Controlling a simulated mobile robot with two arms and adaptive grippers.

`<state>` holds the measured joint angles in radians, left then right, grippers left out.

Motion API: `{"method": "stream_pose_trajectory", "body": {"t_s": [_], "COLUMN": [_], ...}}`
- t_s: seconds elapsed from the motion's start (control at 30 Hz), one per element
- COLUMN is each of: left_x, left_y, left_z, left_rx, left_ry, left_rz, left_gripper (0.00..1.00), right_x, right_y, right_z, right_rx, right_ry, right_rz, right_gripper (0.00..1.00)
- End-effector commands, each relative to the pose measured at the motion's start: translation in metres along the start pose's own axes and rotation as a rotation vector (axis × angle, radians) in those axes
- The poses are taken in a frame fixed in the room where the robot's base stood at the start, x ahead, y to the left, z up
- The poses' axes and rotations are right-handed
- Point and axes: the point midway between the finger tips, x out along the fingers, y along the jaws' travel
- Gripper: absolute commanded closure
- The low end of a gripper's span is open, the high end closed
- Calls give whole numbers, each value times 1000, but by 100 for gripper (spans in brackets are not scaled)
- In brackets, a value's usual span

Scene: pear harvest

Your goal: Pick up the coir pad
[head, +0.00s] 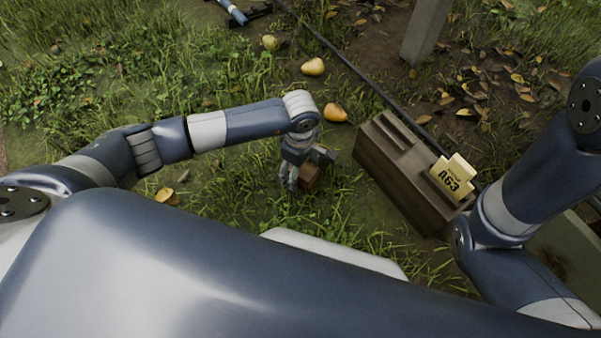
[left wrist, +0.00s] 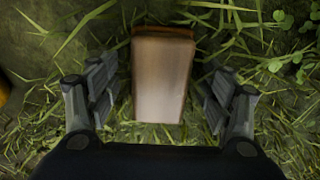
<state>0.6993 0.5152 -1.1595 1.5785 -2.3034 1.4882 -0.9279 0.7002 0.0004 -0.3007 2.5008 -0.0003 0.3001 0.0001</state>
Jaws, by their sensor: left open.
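The coir pad appears to be the small brown block (head: 309,178) on the grass, partly hidden behind my left gripper in the head view. In the left wrist view the brown block (left wrist: 162,80) stands out between the fingers, with a pale brown face and a darker far edge. My left gripper (head: 299,180) points down at it. In the left wrist view the left gripper (left wrist: 160,92) is open, with one finger on each side of the block and visible gaps. My right arm shows at the right, but its gripper is out of view.
A wooden crate (head: 374,160) with a yellow A63 tag (head: 452,177) stands right of the block. Yellow pears (head: 313,67) (head: 335,113) lie on the ground beyond. Grass at the left is open.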

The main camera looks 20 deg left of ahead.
Motion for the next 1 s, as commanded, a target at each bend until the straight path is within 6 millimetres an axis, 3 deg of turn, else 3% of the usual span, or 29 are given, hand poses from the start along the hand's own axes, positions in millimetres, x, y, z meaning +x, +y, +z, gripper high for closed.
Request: {"method": "stream_pose_trajectory", "body": {"t_s": [0.1,0.33,0.77,1.0], "left_x": [-1,-1,-2,-13], "left_y": [0,0,0,2], "left_z": [0,0,0,-4], "left_rx": [0,0,0,-4], "left_ry": [0,0,0,1], "left_rz": [0,0,0,1], "left_gripper": [27,76,77,77], "right_x": [1,1,2,10], "right_y": [0,0,1,2], "right_z": [0,0,1,4], "right_rx": [0,0,-1,-1], "right_ry": [0,0,-1,-1], "right_rz": [0,0,0,0], "right_gripper": [65,65,65,65]}}
